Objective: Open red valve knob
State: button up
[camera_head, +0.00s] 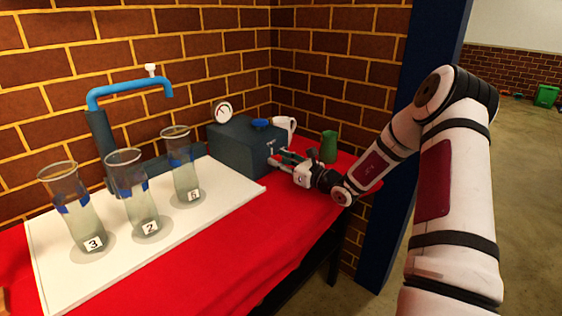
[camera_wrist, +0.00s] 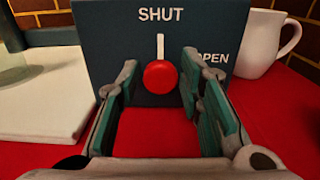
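The red valve knob (camera_wrist: 160,75) is on the front of a dark box (camera_wrist: 110,35) in the wrist view. Its white pointer stands upright toward the word SHUT; the word OPEN is to its right, partly hidden by a finger. My gripper (camera_wrist: 158,95) is open, with its green-padded fingers on either side of the knob and a gap showing at each side. In the head view, my gripper (camera_head: 280,162) is at the front of the dark box (camera_head: 235,148), and the knob is too small to make out clearly.
A white mug (camera_wrist: 262,42) stands right of the box. A green cup (camera_head: 328,146) is behind my gripper. Three numbered glass vases (camera_head: 140,205) stand on a white board (camera_head: 190,228) at left, near a blue pipe (camera_head: 130,87). The red cloth (camera_head: 240,265) in front is clear.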

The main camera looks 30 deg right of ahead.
grip_shut()
jog(key=shift+m+p, duration=0.3)
jog(key=shift+p, duration=0.05)
jog(key=m+p, duration=0.2)
jog(key=p, duration=0.1)
jog(key=shift+r+m, duration=0.15)
jog(key=shift+m, duration=0.15)
jog(key=m+p, duration=0.3)
jog(key=m, duration=0.1)
jog(key=shift+d+m+p, duration=0.15)
jog(key=shift+m+p, duration=0.15)
jog(key=m+p, duration=0.2)
jog(key=m, duration=0.3)
jog(key=shift+f+p, duration=0.2)
jog(key=shift+p, duration=0.15)
jog(key=m+p, duration=0.1)
jog(key=m, duration=0.4)
jog(key=shift+f, duration=0.15)
jog(key=shift+d, duration=0.1)
